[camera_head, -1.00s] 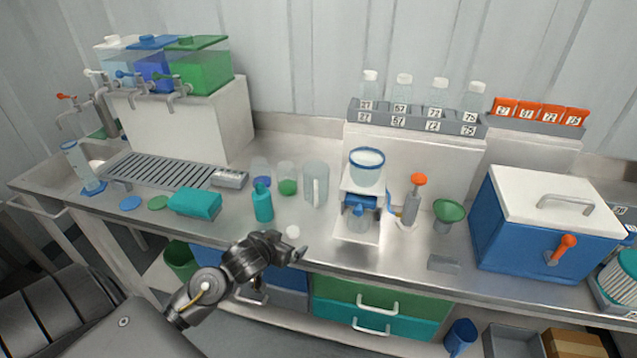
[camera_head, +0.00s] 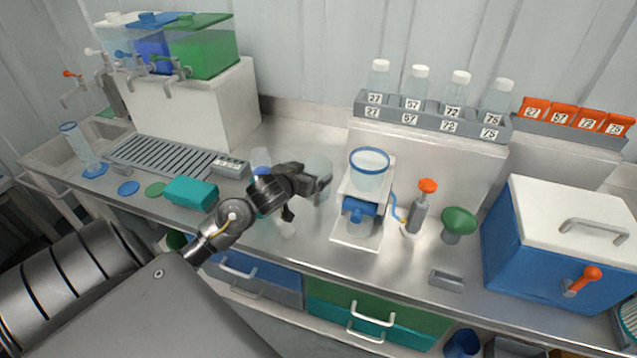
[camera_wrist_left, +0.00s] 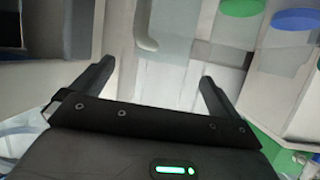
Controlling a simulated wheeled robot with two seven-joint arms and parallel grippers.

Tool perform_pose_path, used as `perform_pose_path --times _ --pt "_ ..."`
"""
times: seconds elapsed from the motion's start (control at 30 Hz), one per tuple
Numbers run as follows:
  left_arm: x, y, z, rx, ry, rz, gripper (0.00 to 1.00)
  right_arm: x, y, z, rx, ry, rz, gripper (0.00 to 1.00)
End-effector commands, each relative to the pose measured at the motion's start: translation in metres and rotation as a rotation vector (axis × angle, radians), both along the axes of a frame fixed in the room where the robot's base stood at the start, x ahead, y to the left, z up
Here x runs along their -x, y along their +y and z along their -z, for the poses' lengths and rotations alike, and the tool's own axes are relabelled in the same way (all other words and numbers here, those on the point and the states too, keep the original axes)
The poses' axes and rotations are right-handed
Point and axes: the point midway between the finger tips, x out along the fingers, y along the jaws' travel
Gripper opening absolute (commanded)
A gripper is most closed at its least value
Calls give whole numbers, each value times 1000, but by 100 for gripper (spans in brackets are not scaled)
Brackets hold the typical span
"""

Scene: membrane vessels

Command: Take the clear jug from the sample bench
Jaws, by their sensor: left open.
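The clear jug (camera_head: 319,166) stands on the steel sample bench (camera_head: 310,243), left of the filter stand, partly hidden behind my left gripper (camera_head: 307,198). My left gripper is open, with its fingers at the near side of the jug. In the left wrist view, the jug's pale handle (camera_wrist_left: 146,28) and clear wall lie ahead of and between the two spread fingers (camera_wrist_left: 157,75). I cannot tell whether either finger touches the jug. My right gripper is out of view.
A filter stand with a blue-rimmed funnel (camera_head: 369,172) stands close to the right of the jug. A blue cooler box (camera_head: 545,250) fills the right end.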

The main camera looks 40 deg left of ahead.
Motion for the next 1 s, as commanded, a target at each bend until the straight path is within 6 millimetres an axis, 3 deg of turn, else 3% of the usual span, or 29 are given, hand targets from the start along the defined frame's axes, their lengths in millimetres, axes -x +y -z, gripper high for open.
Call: perform_pose_path --times 0.13,0.4,0.7,1.0 --pt "-15 3 5 -1 -1 1 100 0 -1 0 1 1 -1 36" --pt "-25 4 10 0 0 4 100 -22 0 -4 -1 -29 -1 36" --pt "-59 15 28 0 0 4 100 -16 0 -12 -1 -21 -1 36" --pt "-63 15 30 -1 -1 5 99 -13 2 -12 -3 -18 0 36"
